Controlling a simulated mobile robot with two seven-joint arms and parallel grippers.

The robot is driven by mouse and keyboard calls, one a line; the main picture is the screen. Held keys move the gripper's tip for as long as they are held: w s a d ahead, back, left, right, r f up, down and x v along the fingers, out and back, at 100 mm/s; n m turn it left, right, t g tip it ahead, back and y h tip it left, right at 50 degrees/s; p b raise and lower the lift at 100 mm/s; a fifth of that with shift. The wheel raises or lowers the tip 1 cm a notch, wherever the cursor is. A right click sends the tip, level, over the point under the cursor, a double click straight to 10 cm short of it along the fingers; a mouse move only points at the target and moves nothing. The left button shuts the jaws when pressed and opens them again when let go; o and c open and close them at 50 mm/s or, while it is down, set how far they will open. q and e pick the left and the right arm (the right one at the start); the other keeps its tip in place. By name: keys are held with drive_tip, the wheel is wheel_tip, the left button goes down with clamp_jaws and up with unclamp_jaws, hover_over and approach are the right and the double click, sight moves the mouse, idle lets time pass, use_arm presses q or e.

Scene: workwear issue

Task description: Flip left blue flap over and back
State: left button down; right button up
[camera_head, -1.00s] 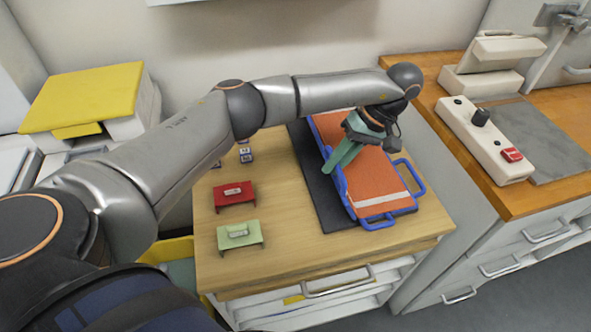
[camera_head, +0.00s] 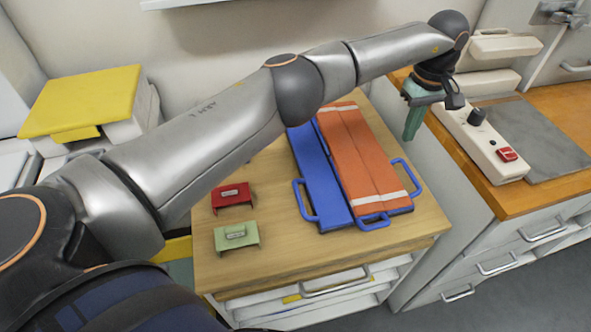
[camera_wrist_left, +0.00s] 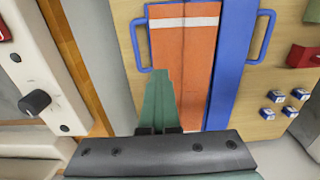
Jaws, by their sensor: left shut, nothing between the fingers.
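The left blue flap (camera_head: 318,178) lies flat and opened out to the left of the orange panels (camera_head: 362,155) on the wooden top. A blue loop handle (camera_head: 303,200) sticks out from its left edge. In the left wrist view the flap (camera_wrist_left: 228,65) is right of the orange panels (camera_wrist_left: 185,60). My left gripper (camera_head: 411,132), with green fingers, is shut and empty, raised to the right of the orange panels. Its fingers also show in the left wrist view (camera_wrist_left: 160,85), apart from the flap. My right gripper is not in view.
A red stand (camera_head: 231,196) and a green stand (camera_head: 236,236) are on the wooden top (camera_head: 290,255) at left. An orange-brown counter (camera_head: 500,200) with a white control box (camera_head: 478,140) is to the right. My left arm spans above the top.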

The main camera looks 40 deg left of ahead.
use_arm(q)
drive_tip(key=s+a+f+b, duration=0.1)
drive_tip(key=s+a+f, duration=0.1)
drive_tip(key=s+f, duration=0.1)
drive_tip(key=s+a+f+b, duration=0.1)
drive_tip(key=s+a+f, duration=0.2)
drive_tip(key=shift+s+a+f, duration=0.25)
drive_tip(key=shift+s+a, duration=0.1)
drive_tip(key=shift+s, duration=0.05)
drive_tip(key=shift+a, duration=0.1)
idle(0.6)
drive_tip(key=c, duration=1.1)
unclamp_jaws()
drive_tip(key=shift+r, duration=0.1)
wheel_tip(320, 180, up, 8)
drive_tip(key=p, duration=0.4)
drive_tip(key=shift+p, duration=0.35)
drive_tip(key=shift+s, duration=0.1)
